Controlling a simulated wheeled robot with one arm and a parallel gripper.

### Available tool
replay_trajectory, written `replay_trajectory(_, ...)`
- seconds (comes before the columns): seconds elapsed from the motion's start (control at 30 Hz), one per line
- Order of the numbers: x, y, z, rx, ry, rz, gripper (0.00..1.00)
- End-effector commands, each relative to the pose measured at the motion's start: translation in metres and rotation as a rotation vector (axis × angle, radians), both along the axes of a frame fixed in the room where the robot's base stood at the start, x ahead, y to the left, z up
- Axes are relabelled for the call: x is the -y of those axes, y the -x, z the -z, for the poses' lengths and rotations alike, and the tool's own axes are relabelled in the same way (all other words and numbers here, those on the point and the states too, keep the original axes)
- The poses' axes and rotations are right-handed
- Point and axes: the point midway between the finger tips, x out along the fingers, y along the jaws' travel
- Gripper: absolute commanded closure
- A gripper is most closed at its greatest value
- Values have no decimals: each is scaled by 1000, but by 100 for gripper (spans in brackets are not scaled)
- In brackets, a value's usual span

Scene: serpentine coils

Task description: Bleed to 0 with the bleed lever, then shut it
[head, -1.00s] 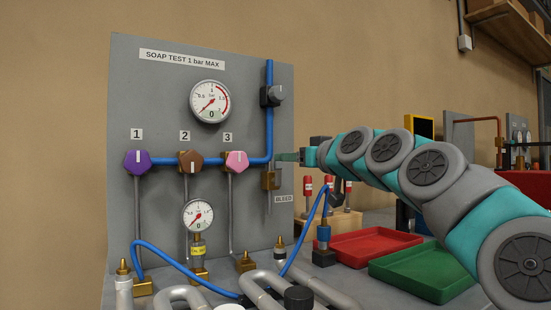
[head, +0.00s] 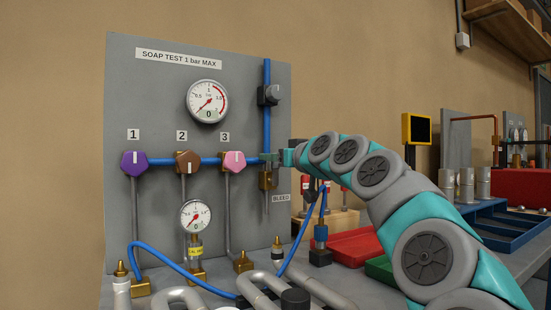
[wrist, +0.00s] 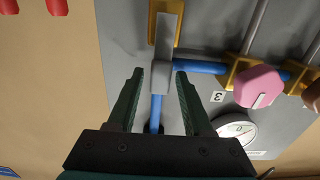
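The bleed valve (head: 266,180) is a brass block at the lower end of the vertical blue pipe, above the BLEED label (head: 281,198). In the wrist view, its brass body and grey lever (wrist: 165,35) are at the top, with a grey fitting (wrist: 161,77) between my fingertips. My gripper (head: 270,158) is at the pipe junction just above the valve. Its dark green fingers (wrist: 158,75) are open, one on each side of the fitting, with gaps visible. The upper gauge (head: 207,101) shows its needle at the low end and the readout 0.
Purple (head: 134,163), brown (head: 187,162) and pink (head: 234,162) knobs line the blue pipe left of my gripper. A lower gauge (head: 196,217) hangs beneath them. Coiled pipes and a blue hose lie in front. Red (head: 350,243) and green (head: 379,267) trays stand right.

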Motion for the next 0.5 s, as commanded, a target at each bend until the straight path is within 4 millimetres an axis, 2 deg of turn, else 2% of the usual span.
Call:
replay_trajectory(0.07,0,0,0,0,0,0,59)
replay_trajectory(0.4,0,0,0,0,0,0,98)
replay_trajectory(0.5,0,0,0,0,0,0,100)
